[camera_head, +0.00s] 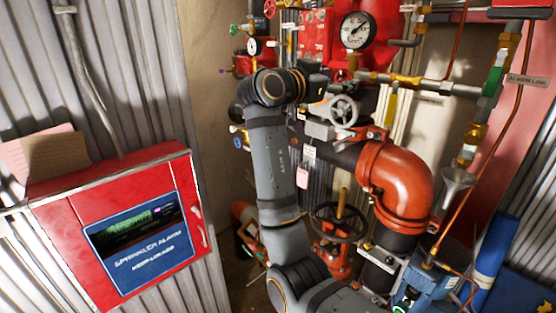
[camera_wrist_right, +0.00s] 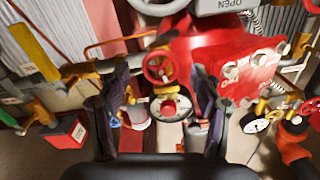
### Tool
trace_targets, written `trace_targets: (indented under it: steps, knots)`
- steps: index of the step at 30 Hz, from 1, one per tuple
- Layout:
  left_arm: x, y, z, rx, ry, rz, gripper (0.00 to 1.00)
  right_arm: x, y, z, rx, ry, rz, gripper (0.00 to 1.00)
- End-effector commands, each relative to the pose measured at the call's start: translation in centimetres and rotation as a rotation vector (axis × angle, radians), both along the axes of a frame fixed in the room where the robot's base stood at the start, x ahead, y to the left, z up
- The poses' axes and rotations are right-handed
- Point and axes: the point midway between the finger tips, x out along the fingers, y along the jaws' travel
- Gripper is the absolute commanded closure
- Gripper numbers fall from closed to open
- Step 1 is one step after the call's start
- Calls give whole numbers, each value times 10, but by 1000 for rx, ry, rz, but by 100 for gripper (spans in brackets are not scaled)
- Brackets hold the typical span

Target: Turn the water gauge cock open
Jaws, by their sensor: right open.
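A large white dial gauge (camera_head: 356,30) stands at the top of the red riser in the head view. A smaller white gauge (camera_head: 252,46) sits to its left among small valves. I cannot tell for sure which small fitting is the water gauge cock. My right gripper (camera_head: 318,86) reaches in among the pipework, mostly hidden behind its own wrist. In the right wrist view its two dark fingers are apart with nothing held. My left gripper is not in view.
A grey handwheel (camera_head: 343,110) and an orange pipe elbow (camera_head: 398,182) are right of my right arm. A black handwheel (camera_head: 338,221) is below. A red sprinkler alarm box (camera_head: 125,215) hangs on the left wall. Pipes crowd the right side.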

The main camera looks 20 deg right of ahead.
Motion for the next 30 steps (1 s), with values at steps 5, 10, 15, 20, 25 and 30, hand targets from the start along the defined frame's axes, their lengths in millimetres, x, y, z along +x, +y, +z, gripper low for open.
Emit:
trace_targets:
  steps: [5,10,15,20,25,30]
  knots:
    - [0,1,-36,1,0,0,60,-15,41,-10,1,-1,5,35]
    - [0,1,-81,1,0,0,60,-21,57,-14,-3,-2,1,35]
    - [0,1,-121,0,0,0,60,-27,68,-13,-3,-1,0,35]
    - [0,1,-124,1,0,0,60,-12,72,-18,-21,49,22,35]
    - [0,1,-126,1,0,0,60,16,74,-45,-50,120,67,35]
    - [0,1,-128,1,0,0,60,43,75,-75,-76,190,112,35]
